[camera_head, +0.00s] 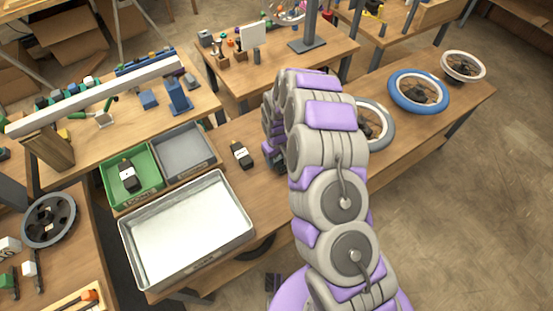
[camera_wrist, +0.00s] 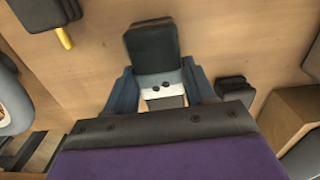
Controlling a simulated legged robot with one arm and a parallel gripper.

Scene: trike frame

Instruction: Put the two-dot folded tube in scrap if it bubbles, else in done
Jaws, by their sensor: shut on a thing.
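My gripper (camera_wrist: 160,92) is shut on the two-dot folded tube (camera_wrist: 152,46), a black bundle with a pale band bearing two dark dots, between blue-grey fingers in the wrist view. In the head view my gripper (camera_head: 274,146) is over the bench right of the bins, mostly hidden by my arm; the held tube cannot be made out there. A green bin (camera_head: 110,171) holds a black folded tube with a pale band (camera_head: 128,177). A grey bin (camera_head: 183,150) beside it looks empty. Their front labels are unreadable. Another black, pale-banded tube (camera_head: 241,153) lies on the bench.
A wide metal tray (camera_head: 133,247) with a pale interior stands in front of the bins. Wheels, one with a blue tyre (camera_head: 392,92), lie along the bench at right. A wooden block (camera_wrist: 290,112) and a small dark block (camera_wrist: 234,88) are right of my gripper.

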